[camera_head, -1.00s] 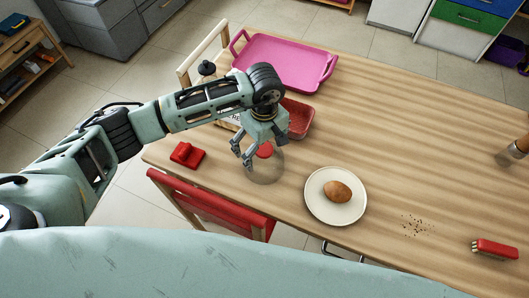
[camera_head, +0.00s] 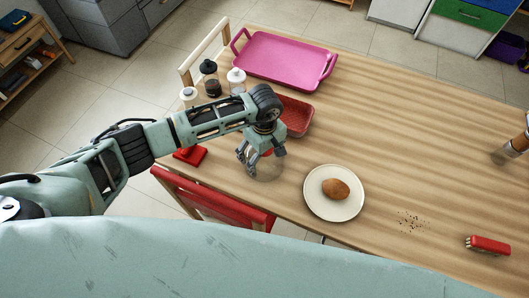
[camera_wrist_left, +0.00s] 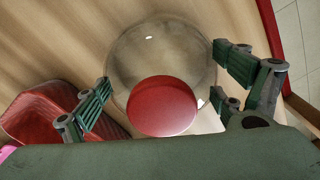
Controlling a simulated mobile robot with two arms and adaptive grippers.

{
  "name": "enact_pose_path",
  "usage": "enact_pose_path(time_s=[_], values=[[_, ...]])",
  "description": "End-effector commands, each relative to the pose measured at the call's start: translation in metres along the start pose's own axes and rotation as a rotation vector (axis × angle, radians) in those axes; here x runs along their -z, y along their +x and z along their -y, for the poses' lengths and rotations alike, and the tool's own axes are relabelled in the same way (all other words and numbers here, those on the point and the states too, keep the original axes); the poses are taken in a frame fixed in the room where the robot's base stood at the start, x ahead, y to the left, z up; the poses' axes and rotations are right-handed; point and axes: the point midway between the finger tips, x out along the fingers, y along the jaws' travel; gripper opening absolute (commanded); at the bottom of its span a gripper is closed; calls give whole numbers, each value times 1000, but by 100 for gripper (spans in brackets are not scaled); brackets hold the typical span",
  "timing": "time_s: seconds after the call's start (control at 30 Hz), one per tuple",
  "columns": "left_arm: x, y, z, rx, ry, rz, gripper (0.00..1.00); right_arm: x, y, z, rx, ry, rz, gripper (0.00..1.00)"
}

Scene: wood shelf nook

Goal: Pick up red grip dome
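The red grip dome is a clear dome (camera_head: 264,175) with a round red grip (camera_head: 267,152) on top, standing on the table near its front edge. In the left wrist view the clear dome (camera_wrist_left: 150,55) and its red grip (camera_wrist_left: 162,108) fill the middle. My left gripper (camera_head: 261,160) is open, pointing down above the dome. In the left wrist view its fingers (camera_wrist_left: 165,88) are spread on both sides of the red grip, with no clear contact. In the head view the fingers partly hide the grip. My right gripper is not in view.
A red dish (camera_head: 297,116) stands close behind the gripper. A white plate (camera_head: 318,205) with a brown roll (camera_head: 335,189) is to the right. A pink tray (camera_head: 285,60), several jars and a red item (camera_head: 190,155) are nearby. A red chair (camera_head: 215,198) borders the front edge.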

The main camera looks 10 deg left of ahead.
Motion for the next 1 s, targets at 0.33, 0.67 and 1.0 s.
enact_pose_path(time_s=[0.33,0.67,1.0], values=[[0,0,0,1,0,1,60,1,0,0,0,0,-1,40],[1,-17,-1,-3,2,-2,60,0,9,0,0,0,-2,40],[-51,-67,-3,-5,9,-1,60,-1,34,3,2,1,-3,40]])
